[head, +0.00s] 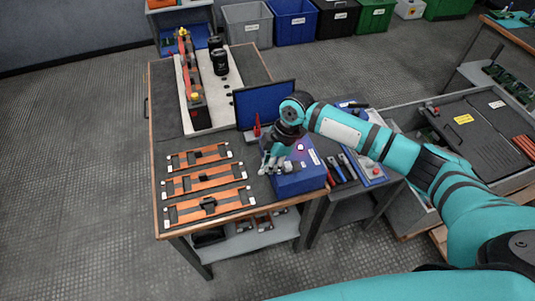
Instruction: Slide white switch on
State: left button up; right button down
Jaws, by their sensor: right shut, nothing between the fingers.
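A blue-purple box (303,181) stands at the front right corner of the workbench. My right gripper (267,169) is shut and empty, pointing down at the left side of this box. I cannot tell whether its fingertips touch the box. A small pink-red spot (300,147) and a white label (314,157) show on the box's top. I cannot make out the white switch for certain; my gripper and wrist cover part of the box. My left gripper is not in view.
The workbench (172,142) holds several orange bar assemblies (209,206) left of my gripper. A grey board (206,85) with black cylinders lies further back. Tools (346,166) lie on a lower surface at right.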

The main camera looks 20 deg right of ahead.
aim_at(284, 164)
jog(key=d, duration=0.3)
jog(key=shift+r, duration=0.15)
jog(key=shift+w+a, duration=0.1)
jog(key=shift+d+p, duration=0.45)
jog(key=shift+d, duration=1)
jog(key=shift+a, duration=0.1)
